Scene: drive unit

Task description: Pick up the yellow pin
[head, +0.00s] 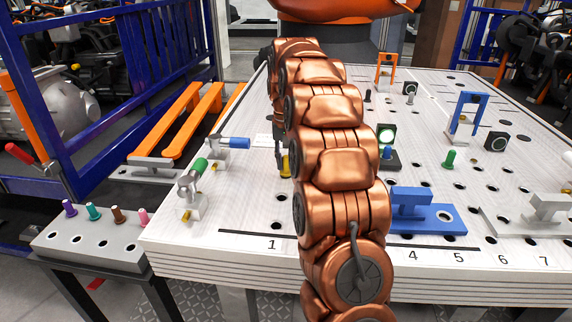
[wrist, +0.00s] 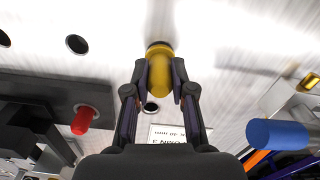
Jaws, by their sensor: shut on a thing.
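The yellow pin (wrist: 160,72) is between the two fingers of my gripper (wrist: 159,82) in the wrist view. The fingers touch it on both sides, and its wider collar shows beyond the fingertips, against the white table top. In the head view a small part of the yellow pin (head: 285,166) shows beside my copper-coloured arm, low over the table. The arm hides most of my gripper there. I cannot tell whether the pin's lower end is in a hole.
The white perforated table (head: 240,235) holds clamps with blue (head: 235,143) and green (head: 199,165) handles at left. A blue fixture (head: 420,210) and a green pin (head: 449,158) stand right of my arm. A grey block with several coloured pins (head: 95,243) is at the lower left.

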